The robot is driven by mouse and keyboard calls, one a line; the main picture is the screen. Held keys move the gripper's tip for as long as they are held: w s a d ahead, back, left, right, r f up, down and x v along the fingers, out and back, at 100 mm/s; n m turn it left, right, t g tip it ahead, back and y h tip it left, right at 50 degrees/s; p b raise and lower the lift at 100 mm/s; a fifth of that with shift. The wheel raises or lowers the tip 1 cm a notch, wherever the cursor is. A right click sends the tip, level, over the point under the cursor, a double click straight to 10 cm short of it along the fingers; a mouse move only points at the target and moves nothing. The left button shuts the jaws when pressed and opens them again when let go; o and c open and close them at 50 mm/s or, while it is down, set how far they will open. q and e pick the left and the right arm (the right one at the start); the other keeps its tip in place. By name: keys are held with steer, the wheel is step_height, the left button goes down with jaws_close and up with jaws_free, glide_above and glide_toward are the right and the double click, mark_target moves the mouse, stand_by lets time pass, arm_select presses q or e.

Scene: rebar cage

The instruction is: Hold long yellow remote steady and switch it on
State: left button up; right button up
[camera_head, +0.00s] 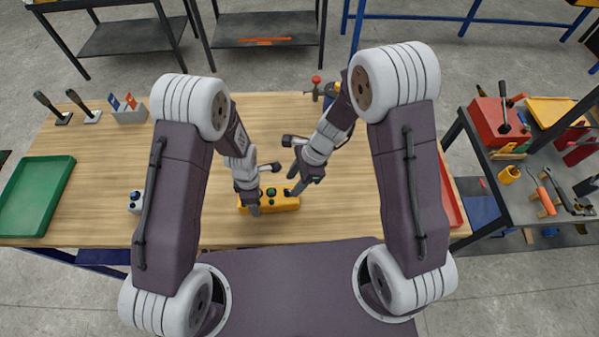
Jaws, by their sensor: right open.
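The long yellow remote (286,204) lies flat on the wooden workbench, with its long side running left to right. Dark round buttons show on its top face. My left gripper (255,206) is down at the remote's left end and hides part of it. I cannot tell whether its fingers are closed on the remote. My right gripper (295,188) is open and empty, just above the right part of the remote, by its far edge.
A red tray (449,200) is at the right edge. A side table with a red toolbox (497,122) stands further right.

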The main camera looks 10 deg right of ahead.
steer(key=v, duration=0.8)
arm_select(q)
steer(key=o, duration=2)
steer(key=shift+c, duration=0.2)
